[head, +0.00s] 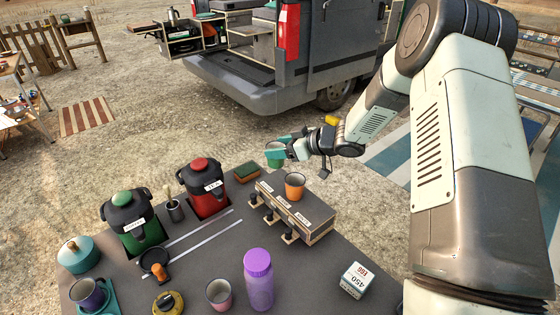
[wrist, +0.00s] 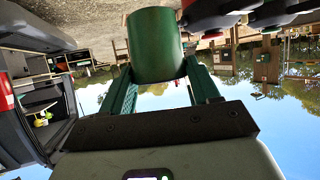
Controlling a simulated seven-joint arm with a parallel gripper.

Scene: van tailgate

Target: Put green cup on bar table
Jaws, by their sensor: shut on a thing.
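My gripper (head: 290,150) is shut on the green cup (head: 273,158) and holds it in the air, above and behind the grey table in front of me. The cup also shows in the wrist view (wrist: 155,45), between the two green fingers. That view is upside down. A tall wooden stand (head: 82,45) with small things on top is far off at the upper left. A lower table (head: 8,68) is at the left edge. I cannot tell for sure which of these surfaces is the bar table.
Open gravel lies beyond, before the van (head: 240,92).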

